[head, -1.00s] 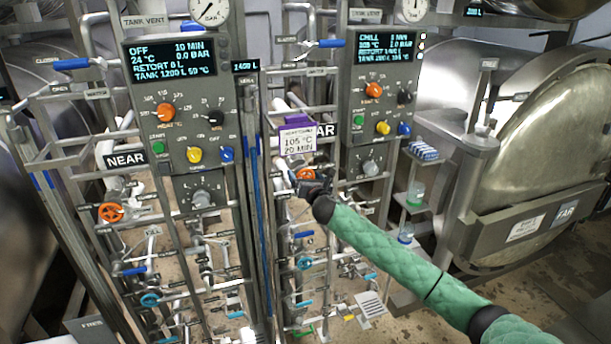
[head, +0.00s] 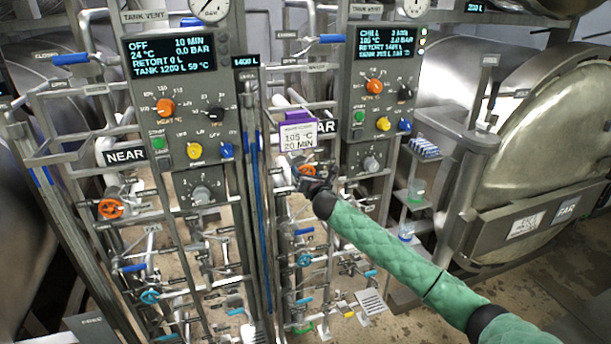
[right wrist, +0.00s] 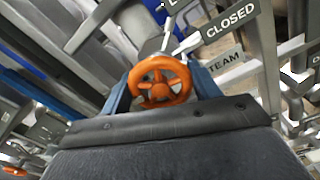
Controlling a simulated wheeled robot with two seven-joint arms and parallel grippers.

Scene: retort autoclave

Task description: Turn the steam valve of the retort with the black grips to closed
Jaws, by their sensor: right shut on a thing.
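An orange handwheel (head: 306,170) sits on the pipework under the panel of the FAR side, partly hidden by my right gripper (head: 316,183). In the right wrist view the orange handwheel (right wrist: 160,84) lies between the two blue-grey fingers of my right gripper (right wrist: 160,92), which is shut on it. A plate reading CLOSED (right wrist: 231,24) and a plate ending in TEAM (right wrist: 224,57) are beside the wheel. I cannot make out black grips on either retort. My left gripper is not in view.
A second orange handwheel (head: 111,208) is on the NEAR side's pipes. The NEAR panel (head: 172,55) reads OFF and the FAR panel (head: 387,45) reads CHILL. A purple-topped card (head: 297,137) hangs just above my gripper. The big round retort door (head: 545,150) stands at right.

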